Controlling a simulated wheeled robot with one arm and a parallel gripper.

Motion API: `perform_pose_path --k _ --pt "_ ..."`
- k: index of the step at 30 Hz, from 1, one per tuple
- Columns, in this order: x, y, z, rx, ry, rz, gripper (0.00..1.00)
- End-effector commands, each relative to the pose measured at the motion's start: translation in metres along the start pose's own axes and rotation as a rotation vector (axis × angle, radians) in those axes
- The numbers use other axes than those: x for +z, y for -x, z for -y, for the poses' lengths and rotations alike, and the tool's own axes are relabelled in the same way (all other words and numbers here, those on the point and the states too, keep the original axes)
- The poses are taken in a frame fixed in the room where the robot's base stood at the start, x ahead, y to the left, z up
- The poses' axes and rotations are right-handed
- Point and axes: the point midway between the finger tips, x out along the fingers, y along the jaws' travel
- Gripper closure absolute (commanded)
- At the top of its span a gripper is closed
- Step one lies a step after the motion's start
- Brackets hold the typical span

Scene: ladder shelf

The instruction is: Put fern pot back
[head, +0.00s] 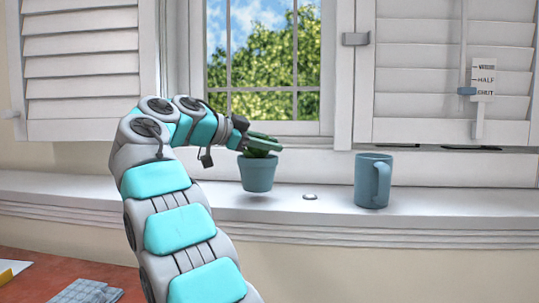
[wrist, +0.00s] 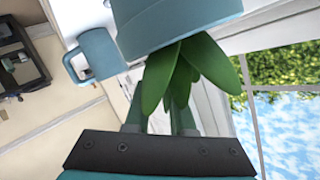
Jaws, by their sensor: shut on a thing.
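The fern pot (head: 257,173) is a small blue-grey pot with thick green leaves, upright over the white window sill (head: 430,203). A soft shadow lies just below its base, so it seems held slightly above the sill. My gripper (head: 262,143) reaches in from the left and is shut on the plant at the top of the pot. In the wrist view the pot (wrist: 172,22) is beyond the fingers, with the green leaves pointing back towards them. The leaves partly hide the fingertips, so the exact contact is hidden.
A blue-grey mug (head: 372,181) stands on the sill to the right of the pot. The window (head: 265,60) and open shutters are behind. A labelled slider (head: 467,91) is on the right shutter. A red surface (head: 60,275) is lower left.

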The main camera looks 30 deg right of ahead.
Motion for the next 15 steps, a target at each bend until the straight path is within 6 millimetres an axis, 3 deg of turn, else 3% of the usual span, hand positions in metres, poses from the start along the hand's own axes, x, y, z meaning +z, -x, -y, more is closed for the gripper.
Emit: perform_pose_path --k 15 --pt "0.022 -0.007 -0.013 -0.002 -0.001 -0.001 1.0"
